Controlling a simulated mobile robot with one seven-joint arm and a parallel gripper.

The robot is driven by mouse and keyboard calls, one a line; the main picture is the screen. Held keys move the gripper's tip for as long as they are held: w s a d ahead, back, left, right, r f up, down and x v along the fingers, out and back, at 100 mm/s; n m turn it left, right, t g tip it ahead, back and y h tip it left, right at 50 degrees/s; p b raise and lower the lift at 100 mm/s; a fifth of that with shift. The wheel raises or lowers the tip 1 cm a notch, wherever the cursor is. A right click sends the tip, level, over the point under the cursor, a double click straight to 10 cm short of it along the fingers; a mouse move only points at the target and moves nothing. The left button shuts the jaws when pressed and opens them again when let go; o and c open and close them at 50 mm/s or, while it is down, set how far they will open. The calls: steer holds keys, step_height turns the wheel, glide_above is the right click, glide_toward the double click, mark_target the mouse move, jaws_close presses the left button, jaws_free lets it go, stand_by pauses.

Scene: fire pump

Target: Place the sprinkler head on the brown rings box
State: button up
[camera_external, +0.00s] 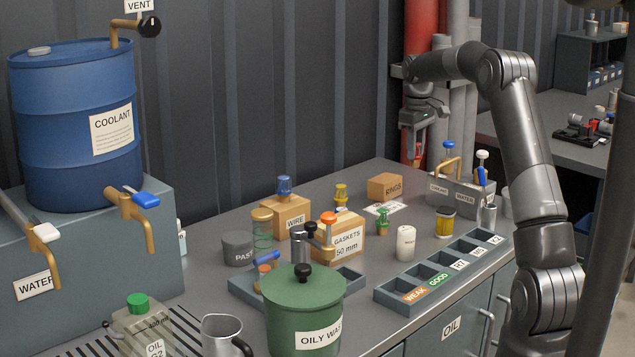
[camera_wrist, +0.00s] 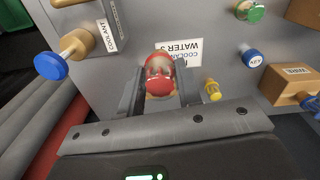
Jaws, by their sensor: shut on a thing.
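My gripper (camera_external: 417,150) is raised near the wall pipes at the back right, above the bench. In the wrist view it (camera_wrist: 160,85) is shut on a red-topped thing, which looks like the sprinkler head (camera_wrist: 160,72); only a small red part shows in the external view. The brown rings box (camera_external: 385,187) stands on the bench to the left of and below my gripper. Its top looks bare. In the wrist view a brown box is cut off at the top right; I cannot tell whether it is the rings box.
A grey labelled caddy (camera_external: 462,190) with handles stands right of the rings box. The gaskets box (camera_external: 345,240), wire box (camera_external: 288,212) and compartment tray (camera_external: 440,270) lie farther forward. Pipes (camera_external: 422,40) rise behind my gripper.

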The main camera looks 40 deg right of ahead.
steer(key=w+d+r, duration=0.2)
steer(key=d+r, duration=0.2)
steer(key=d, duration=0.1)
glide_toward(375, 181)
steer(key=shift+d, duration=0.1)
steer(key=shift+w+f, duration=0.1)
steer(key=shift+f, duration=1.95)
steer(key=o, duration=1)
steer(key=shift+f, duration=0.1)
